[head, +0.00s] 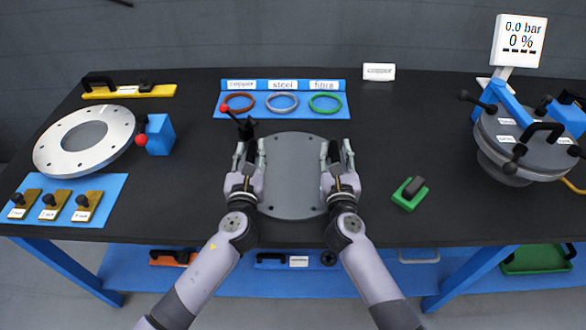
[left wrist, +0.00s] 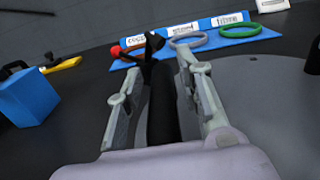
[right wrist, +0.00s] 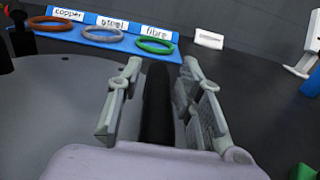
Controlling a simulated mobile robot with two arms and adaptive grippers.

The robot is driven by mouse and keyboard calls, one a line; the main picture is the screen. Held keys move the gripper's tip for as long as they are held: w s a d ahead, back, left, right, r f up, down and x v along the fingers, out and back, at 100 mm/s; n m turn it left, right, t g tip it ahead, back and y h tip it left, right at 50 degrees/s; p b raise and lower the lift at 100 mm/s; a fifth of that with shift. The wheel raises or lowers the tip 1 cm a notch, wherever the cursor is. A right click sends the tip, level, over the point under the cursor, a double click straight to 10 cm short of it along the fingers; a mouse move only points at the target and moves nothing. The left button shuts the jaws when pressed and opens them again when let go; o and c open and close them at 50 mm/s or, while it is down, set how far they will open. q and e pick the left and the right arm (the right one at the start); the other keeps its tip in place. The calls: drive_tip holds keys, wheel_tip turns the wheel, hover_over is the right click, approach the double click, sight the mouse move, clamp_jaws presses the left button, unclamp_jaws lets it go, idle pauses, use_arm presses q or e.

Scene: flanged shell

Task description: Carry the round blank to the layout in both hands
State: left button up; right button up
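The round blank, a flat grey disc (head: 292,175) with small holes near its rim, lies on the dark table in the middle of the head view. My left gripper (head: 249,160) is at its left edge and my right gripper (head: 337,160) at its right edge. In the left wrist view the left fingers (left wrist: 158,95) stand apart with a black bar between them. The right fingers (right wrist: 157,95) stand apart around a similar black bar. I cannot tell whether these bars are handles on the blank. No place marked as the layout can be made out.
A blue mat (head: 260,112) with copper, steel and fibre rings lies behind the blank, near a red-knobbed lever (head: 246,130). A pale holed flange (head: 60,160) and blue block (head: 160,134) are left. A green block (head: 400,201) and the shell with gauge (head: 490,165) are right.

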use_arm(q)
clamp_jaws()
use_arm(e)
clamp_jaws()
idle(0.4)
use_arm(q)
drive_tip(key=shift+r, duration=0.3)
use_arm(e)
drive_tip(key=shift+r, duration=0.35)
use_arm(q)
drive_tip(key=shift+w, duration=0.15)
use_arm(e)
drive_tip(key=shift+w, duration=0.15)
